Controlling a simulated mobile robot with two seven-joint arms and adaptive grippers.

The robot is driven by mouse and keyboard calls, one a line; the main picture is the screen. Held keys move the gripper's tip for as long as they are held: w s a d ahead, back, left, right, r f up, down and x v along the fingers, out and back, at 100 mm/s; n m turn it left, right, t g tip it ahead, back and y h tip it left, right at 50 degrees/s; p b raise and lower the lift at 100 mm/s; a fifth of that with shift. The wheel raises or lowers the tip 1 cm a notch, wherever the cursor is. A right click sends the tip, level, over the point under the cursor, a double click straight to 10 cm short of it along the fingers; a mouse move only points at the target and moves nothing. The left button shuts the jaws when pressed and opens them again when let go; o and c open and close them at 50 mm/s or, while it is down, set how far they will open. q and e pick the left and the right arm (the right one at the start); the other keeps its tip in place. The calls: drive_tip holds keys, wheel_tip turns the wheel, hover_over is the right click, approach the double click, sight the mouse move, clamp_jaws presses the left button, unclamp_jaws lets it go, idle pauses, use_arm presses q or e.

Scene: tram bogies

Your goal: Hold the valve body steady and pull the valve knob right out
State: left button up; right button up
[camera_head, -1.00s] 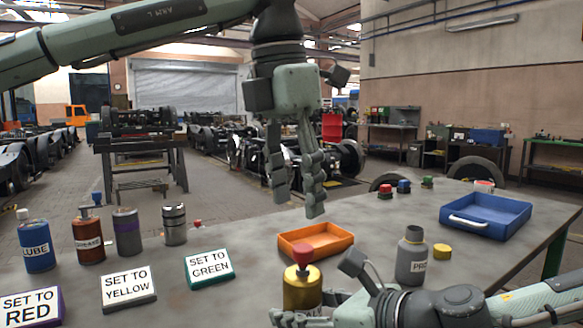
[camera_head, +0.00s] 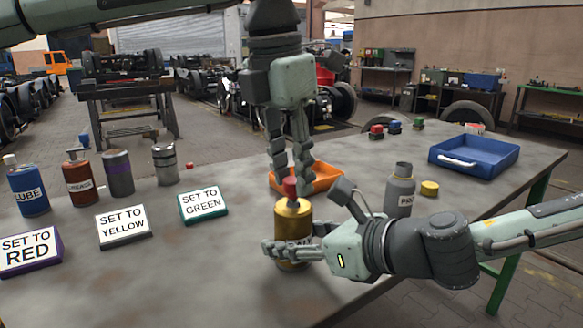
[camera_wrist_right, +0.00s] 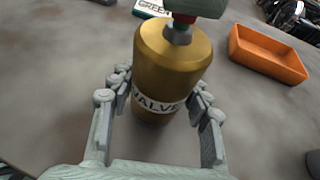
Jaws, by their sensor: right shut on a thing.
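The gold valve body (camera_head: 293,220) stands upright on the table. In the right wrist view the valve body (camera_wrist_right: 165,62) carries a VALVE label. The red valve knob (camera_head: 290,188) sits on its stem on top, and a bit of the knob (camera_wrist_right: 184,18) shows at the top of the right wrist view. My right gripper (camera_head: 298,250) is shut on the valve body, with its fingers (camera_wrist_right: 160,88) on either side. My left gripper (camera_head: 291,172) points down over the knob, open, its fingertips just above or beside it. Whether they touch the knob is unclear.
An orange tray (camera_head: 325,182) is close behind the valve. A grey bottle (camera_head: 400,190) and yellow cap (camera_head: 429,188) stand to the right, with a blue tray (camera_head: 490,158) beyond. Signs, including SET TO GREEN (camera_head: 203,203), and several bottles are at left.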

sight(291, 179)
use_arm(q)
clamp_jaws()
drive_tip(key=shift+r, duration=1.55)
